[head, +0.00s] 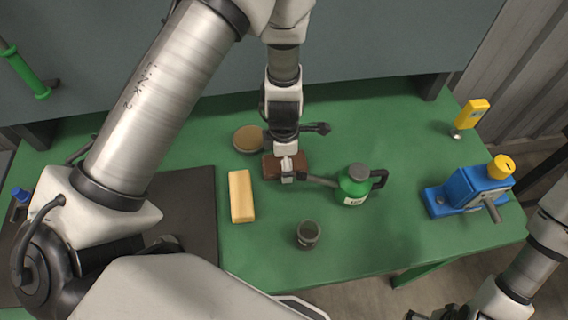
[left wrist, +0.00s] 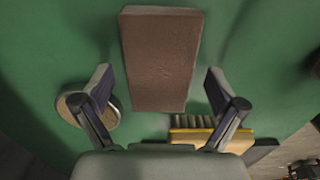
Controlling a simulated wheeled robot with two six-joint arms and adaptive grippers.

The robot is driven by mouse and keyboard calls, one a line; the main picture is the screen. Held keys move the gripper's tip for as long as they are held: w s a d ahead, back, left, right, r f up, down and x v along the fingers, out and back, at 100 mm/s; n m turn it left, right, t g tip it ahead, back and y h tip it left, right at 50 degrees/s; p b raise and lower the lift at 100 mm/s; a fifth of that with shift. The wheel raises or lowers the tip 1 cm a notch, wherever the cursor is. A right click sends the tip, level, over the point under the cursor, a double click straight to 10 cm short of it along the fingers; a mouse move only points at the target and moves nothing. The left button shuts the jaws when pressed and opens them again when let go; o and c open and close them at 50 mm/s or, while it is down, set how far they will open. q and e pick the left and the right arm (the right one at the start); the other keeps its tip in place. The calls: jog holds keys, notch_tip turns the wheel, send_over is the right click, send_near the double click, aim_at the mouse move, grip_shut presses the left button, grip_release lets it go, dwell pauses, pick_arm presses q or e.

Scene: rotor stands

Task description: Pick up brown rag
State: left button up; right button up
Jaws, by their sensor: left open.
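The brown rag (head: 302,164) looks like a flat, folded rectangular block on the green table. In the head view my left gripper (head: 287,172) is over it and hides part of it. In the left wrist view the rag (left wrist: 160,62) lies ahead of the open left gripper (left wrist: 160,86), with one finger to each side and its near end between them. Whether the fingers touch it cannot be told; green gaps show on both sides. My right gripper (head: 438,313) is at the bottom right edge of the head view, cut off and dark.
A round tan-topped tin (head: 248,139) and a yellow brush (head: 241,196) lie close by the rag. A green oil can (head: 355,184) points its spout toward the gripper. A dark cup (head: 308,235) stands in front. A blue device (head: 465,190) and yellow tool (head: 472,113) are right.

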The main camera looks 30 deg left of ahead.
pick_arm(q)
jog(key=shift+w, duration=0.15)
jog(key=shift+c, duration=0.4)
jog(key=c, duration=1.1)
jog(key=shift+c, duration=0.2)
jog(key=shift+r, duration=0.1)
notch_tip(320, 180, up, 10)
jog(key=shift+p, duration=0.3)
